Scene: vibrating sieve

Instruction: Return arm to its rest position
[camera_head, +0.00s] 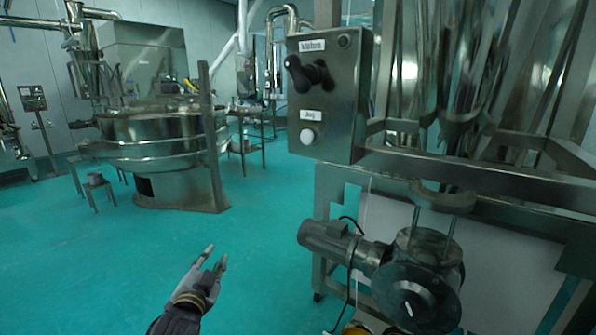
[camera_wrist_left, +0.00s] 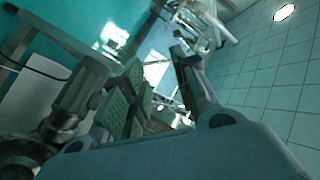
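My left gripper (camera_head: 214,257) is in the lower left middle of the head view, above the teal floor. Its two fingers are apart and nothing is between them. In the left wrist view the gripper (camera_wrist_left: 160,82) also shows spread fingers with ribbed green pads on one of them, and it is empty. It is left of the steel machine's motor (camera_head: 330,240) and apart from it. I cannot make out my right gripper in either view.
A control box (camera_head: 335,95) with a black knob (camera_head: 306,74) and a white button (camera_head: 307,137) is on the steel frame (camera_head: 480,178) at right. A round sieve machine (camera_head: 160,140) stands at back left. Teal floor (camera_head: 100,250) is open between them.

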